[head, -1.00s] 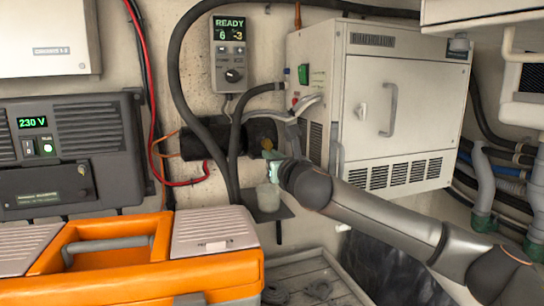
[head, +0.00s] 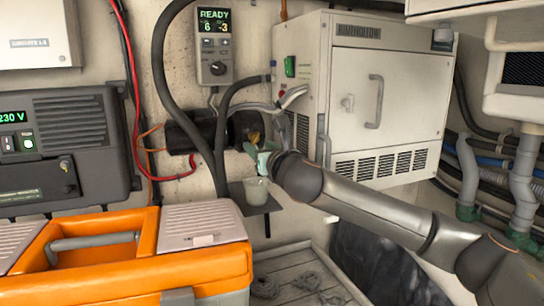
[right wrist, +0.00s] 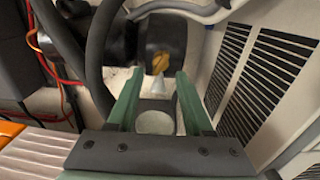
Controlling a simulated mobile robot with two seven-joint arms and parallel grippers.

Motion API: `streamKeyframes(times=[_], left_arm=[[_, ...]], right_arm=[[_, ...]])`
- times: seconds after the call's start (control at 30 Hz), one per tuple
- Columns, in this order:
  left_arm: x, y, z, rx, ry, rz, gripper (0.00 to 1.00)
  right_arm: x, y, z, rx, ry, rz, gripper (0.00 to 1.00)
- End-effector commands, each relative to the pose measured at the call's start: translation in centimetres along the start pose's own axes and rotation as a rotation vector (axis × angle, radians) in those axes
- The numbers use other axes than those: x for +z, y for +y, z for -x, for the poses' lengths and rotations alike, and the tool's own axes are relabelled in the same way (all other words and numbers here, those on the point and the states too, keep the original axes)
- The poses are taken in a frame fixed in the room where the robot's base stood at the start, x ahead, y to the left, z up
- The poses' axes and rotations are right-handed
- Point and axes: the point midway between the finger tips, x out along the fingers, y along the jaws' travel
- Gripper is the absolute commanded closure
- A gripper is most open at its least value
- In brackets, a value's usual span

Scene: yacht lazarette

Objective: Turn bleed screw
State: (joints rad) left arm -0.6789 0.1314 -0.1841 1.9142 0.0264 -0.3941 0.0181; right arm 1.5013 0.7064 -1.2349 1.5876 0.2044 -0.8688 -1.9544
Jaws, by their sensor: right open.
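A yellow bleed screw (right wrist: 160,62) sits on the end of a dark cylindrical pump body (right wrist: 165,42), with a pale cone-shaped spout below it. In the head view the screw (head: 254,136) is small, just above my right gripper. My right gripper (right wrist: 158,76) is open, its two green fingers pointing towards the screw with nothing between their tips. In the head view the right gripper (head: 262,155) is in front of the pump body and above a grey-white cup (head: 256,190). The cup also shows between the fingers in the right wrist view (right wrist: 155,122). My left gripper is not in view.
The cup stands on a small dark shelf (head: 262,207). A white cabinet (head: 330,80) is right of the screw. Black hoses (head: 160,70) run left of it. A control panel (head: 214,45) reads READY. An orange toolbox (head: 150,255) fills the lower left.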

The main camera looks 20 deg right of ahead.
Motion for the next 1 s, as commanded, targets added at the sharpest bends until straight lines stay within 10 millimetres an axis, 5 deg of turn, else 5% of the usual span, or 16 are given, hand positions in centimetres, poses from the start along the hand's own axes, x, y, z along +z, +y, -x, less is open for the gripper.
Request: streamKeyframes(times=[0.6,1.0], left_arm=[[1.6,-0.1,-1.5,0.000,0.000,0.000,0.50],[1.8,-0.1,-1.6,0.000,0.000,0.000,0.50]], right_arm=[[0.0,-0.1,9.9,0.000,-0.004,0.001,0.49],[0.1,-0.1,11.4,-0.002,-0.002,0.000,0.49]])
